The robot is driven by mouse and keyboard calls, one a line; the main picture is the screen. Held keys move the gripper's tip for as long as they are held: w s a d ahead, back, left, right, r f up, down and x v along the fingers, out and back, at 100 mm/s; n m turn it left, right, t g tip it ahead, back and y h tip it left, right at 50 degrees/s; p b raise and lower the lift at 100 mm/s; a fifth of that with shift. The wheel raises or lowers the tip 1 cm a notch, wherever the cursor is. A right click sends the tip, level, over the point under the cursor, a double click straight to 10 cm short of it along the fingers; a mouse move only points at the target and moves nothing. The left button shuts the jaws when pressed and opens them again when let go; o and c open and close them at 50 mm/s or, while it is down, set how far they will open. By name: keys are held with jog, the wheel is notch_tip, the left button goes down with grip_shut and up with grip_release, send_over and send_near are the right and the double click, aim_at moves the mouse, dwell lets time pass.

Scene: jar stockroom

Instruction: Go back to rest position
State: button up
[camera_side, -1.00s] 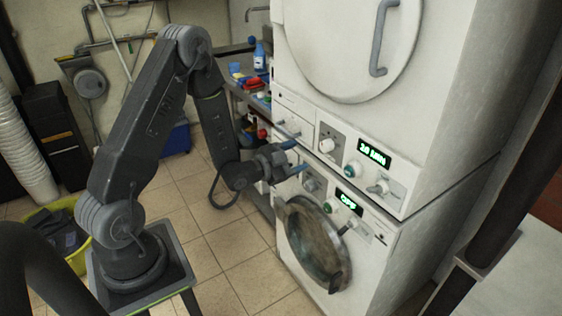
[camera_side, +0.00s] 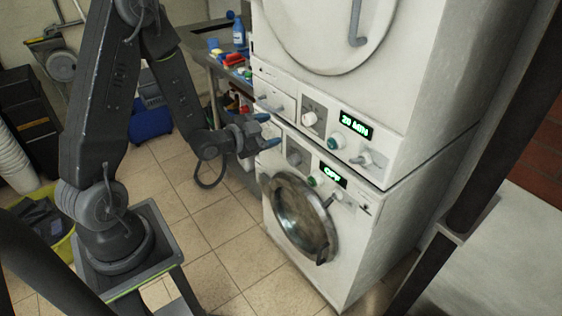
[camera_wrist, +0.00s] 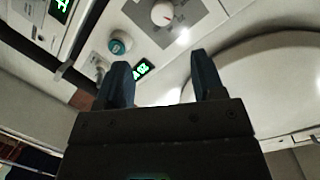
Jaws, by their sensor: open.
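My gripper (camera_side: 266,130) is open, with its two blue fingers apart and nothing between them. In the side view it is in front of the lower machine's control panel (camera_side: 318,172), left of its knobs. In the wrist view my gripper (camera_wrist: 163,85) points at a panel with a teal-ringed knob, a white knob and a green display. Whether the fingertips touch the panel is hard to tell. My arm is raised and bent, reaching right toward the machines.
The upper machine's display (camera_side: 356,125) reads 20 MIN and the lower display (camera_side: 333,175) reads OFF. The lower round door (camera_side: 299,217) looks shut. A dark post (camera_side: 480,150) stands at right. A counter with bottles is behind. Tiled floor (camera_side: 205,220) is open between my base and the machines.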

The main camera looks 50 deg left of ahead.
jog(key=s+d+r+n+g+y, duration=0.2)
jog(key=s+d+r+n+g, duration=0.3)
jog(key=r, duration=0.5)
jog(key=s+d+r+n+g+h, duration=0.1)
jog(key=s+d+r+g, duration=0.1)
jog(key=s, duration=0.5)
jog(key=s+d+r+n+g+h, duration=0.1)
jog(key=s+d+r+g, duration=0.2)
jog(key=s+d, duration=0.2)
jog(key=s, duration=0.3)
jog(key=shift+s+d, duration=0.15)
jog(key=shift+s, duration=0.1)
dwell(0.6)
